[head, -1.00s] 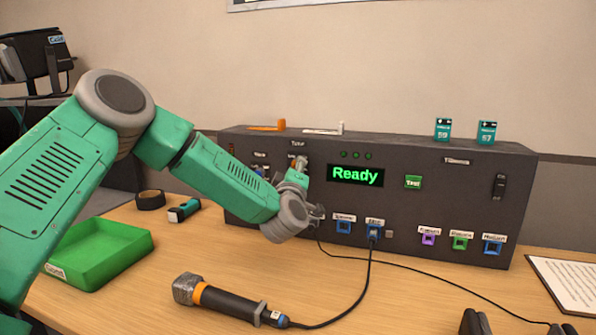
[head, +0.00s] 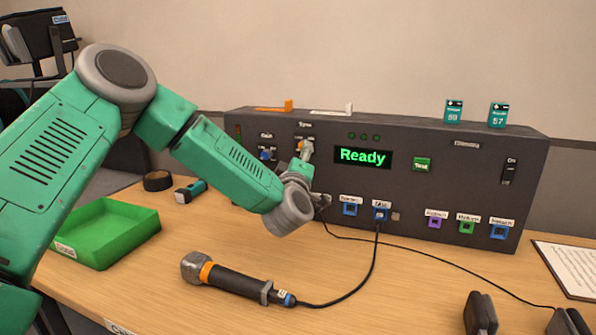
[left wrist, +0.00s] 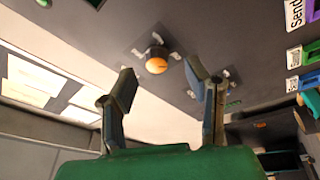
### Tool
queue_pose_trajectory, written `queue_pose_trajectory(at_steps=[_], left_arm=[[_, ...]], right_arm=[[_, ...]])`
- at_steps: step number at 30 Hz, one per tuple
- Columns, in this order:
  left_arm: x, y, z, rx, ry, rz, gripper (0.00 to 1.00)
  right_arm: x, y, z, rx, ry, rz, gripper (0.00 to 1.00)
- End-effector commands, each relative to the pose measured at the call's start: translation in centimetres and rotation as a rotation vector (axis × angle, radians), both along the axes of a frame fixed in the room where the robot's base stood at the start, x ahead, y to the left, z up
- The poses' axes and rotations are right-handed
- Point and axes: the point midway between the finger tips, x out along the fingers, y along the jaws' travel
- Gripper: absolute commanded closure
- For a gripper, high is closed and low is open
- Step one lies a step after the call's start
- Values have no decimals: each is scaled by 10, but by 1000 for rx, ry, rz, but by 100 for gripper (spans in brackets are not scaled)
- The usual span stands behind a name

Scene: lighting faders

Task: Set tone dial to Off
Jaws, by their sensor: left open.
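The tone dial, an orange-tipped knob under the Tone label, is on the dark panel's left part; in the head view (head: 299,146) it is partly hidden by my gripper. In the left wrist view the orange knob (left wrist: 157,65) shows on its dark square plate, beyond and between my fingertips. My left gripper (head: 307,151) is in front of the dial, fingers pointing at the panel. In the left wrist view the left gripper (left wrist: 161,80) is open with nothing between its fingers. The dial's scale marks are too small to read. My right gripper is out of view.
Left of the dial is a blue knob (head: 267,154). A green Ready screen (head: 362,156) is to its right. Below are blue sockets (head: 381,213), one with a cable plugged in. A microphone (head: 235,281) and a green tray (head: 105,235) are on the table.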

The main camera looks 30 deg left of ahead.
Motion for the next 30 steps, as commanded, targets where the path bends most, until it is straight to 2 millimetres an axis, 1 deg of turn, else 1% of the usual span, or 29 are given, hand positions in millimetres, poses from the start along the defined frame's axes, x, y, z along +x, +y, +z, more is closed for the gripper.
queue_pose_trajectory(at_steps=[1,6,9,12,18,30], left_arm=[[-10,-6,-3,-2,3,-3,57],[-43,-20,-12,-3,5,-2,57],[-58,-26,-16,-3,5,-1,57],[-68,-31,-18,-3,4,0,57],[-77,-34,-20,-3,4,1,57],[-77,-34,-20,-3,3,2,57]], right_arm=[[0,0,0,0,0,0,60],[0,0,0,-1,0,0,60],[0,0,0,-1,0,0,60],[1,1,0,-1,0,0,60],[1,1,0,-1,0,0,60],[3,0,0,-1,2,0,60]])
